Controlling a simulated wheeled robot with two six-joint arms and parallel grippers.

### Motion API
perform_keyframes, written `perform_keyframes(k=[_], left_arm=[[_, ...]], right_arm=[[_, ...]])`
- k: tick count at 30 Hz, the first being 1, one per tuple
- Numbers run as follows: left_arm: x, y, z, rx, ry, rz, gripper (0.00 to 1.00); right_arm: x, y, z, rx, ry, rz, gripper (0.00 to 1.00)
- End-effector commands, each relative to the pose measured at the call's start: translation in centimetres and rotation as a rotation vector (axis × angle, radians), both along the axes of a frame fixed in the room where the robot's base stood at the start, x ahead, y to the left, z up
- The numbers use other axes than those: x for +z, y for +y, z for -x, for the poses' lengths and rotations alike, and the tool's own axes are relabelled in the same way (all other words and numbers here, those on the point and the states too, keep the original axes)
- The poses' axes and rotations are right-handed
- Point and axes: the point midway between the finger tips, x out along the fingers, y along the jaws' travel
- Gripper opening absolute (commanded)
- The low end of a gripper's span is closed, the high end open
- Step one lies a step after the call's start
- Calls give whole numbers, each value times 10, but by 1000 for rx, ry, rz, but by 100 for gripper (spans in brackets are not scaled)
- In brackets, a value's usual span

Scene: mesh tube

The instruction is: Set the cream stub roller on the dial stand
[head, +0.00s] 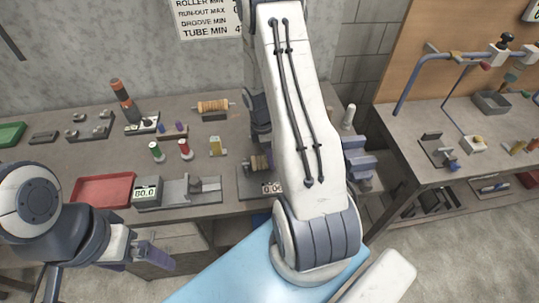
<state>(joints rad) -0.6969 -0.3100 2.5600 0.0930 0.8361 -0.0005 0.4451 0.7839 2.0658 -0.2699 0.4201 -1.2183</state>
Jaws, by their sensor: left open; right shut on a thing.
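My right gripper (259,148) points down at the middle of the bench, partly behind my own white arm link. It is shut on a small tan, banded roller (257,163), which looks like the cream stub roller. The roller is at or just above a dark stand with a small digital readout (271,188), which looks like the dial stand. Whether the roller rests on it cannot be told, as my arm hides the right part. My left gripper (155,257) is open and empty in front of the bench, at lower left.
A red tray (103,191) and a grey gauge with a readout (147,192) stand left of the dial stand. A tan roller (213,105) lies on a rack behind. Small green, red and yellow pieces stand mid-bench. A blue vise (359,160) is right of my arm.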

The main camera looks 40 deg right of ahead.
Motion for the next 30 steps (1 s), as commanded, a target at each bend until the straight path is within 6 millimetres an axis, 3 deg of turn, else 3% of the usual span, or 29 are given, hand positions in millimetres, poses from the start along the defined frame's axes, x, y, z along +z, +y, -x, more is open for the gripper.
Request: perform_keyframes(k=[16,17,19,20,30], left_arm=[[-4,0,0,0,0,0,95],[-4,0,0,0,0,0,95],[-4,0,0,0,0,0,95],[-4,0,0,0,0,0,95],[-5,0,0,2,0,0,95]], right_arm=[[-7,0,0,0,-1,1,0],[-7,0,0,0,-1,1,64],[-6,0,-1,0,-1,1,91],[-6,0,0,0,-1,1,95],[-4,0,-1,0,-1,1,95]])
